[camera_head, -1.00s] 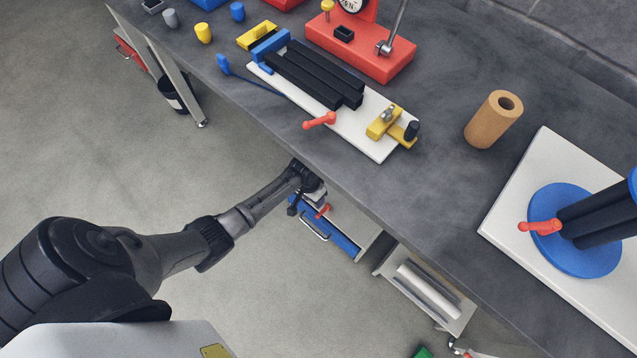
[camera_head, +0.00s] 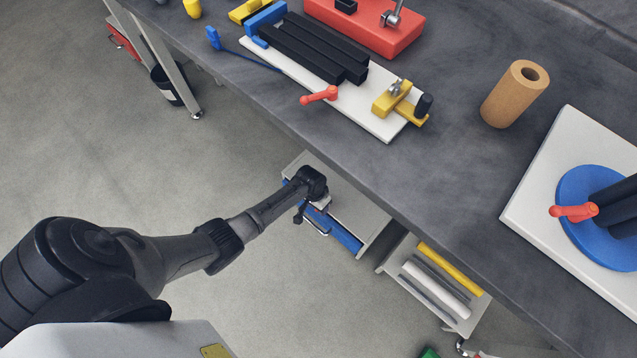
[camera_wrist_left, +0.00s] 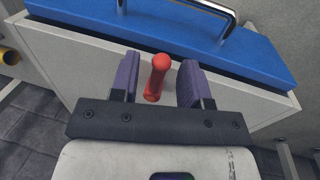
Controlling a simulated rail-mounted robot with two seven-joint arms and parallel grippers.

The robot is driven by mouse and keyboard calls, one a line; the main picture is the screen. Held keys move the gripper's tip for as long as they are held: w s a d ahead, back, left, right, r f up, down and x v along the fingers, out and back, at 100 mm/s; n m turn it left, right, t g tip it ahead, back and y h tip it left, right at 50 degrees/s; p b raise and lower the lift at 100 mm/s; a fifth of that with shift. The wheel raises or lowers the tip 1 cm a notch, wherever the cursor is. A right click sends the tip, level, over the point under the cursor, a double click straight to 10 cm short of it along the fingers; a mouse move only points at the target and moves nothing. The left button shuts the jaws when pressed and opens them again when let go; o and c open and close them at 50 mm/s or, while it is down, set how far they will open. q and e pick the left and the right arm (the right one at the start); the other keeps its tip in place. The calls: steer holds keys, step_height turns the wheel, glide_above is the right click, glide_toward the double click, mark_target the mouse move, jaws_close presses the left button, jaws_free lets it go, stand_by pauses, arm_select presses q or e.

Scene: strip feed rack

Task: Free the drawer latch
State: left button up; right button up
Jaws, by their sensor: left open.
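The drawer with a blue front (camera_head: 345,240) hangs below the workbench edge, with its pale surface showing behind the front. In the left wrist view, the blue front (camera_wrist_left: 190,35) has a metal bar handle. A red latch lever (camera_wrist_left: 157,78) stands at the pale panel beside the blue front. My left gripper (camera_head: 318,204) is over the drawer front. In the left wrist view, its purple-padded jaws (camera_wrist_left: 158,88) are open, one on each side of the red lever, with gaps visible. In the head view my gripper hides the lever. My right gripper is not in view.
A second open drawer (camera_head: 397,262) holds white, grey and yellow strips to the right. The workbench (camera_head: 430,155) above carries a white fixture board (camera_head: 375,125), a cardboard roll (camera_head: 512,95) and a white plate (camera_head: 530,190) with a blue disc. The floor at left is mostly clear.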

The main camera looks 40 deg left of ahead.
arm_select(q)
jaws_close()
stand_by(0.3)
steer(key=shift+r, duration=0.1)
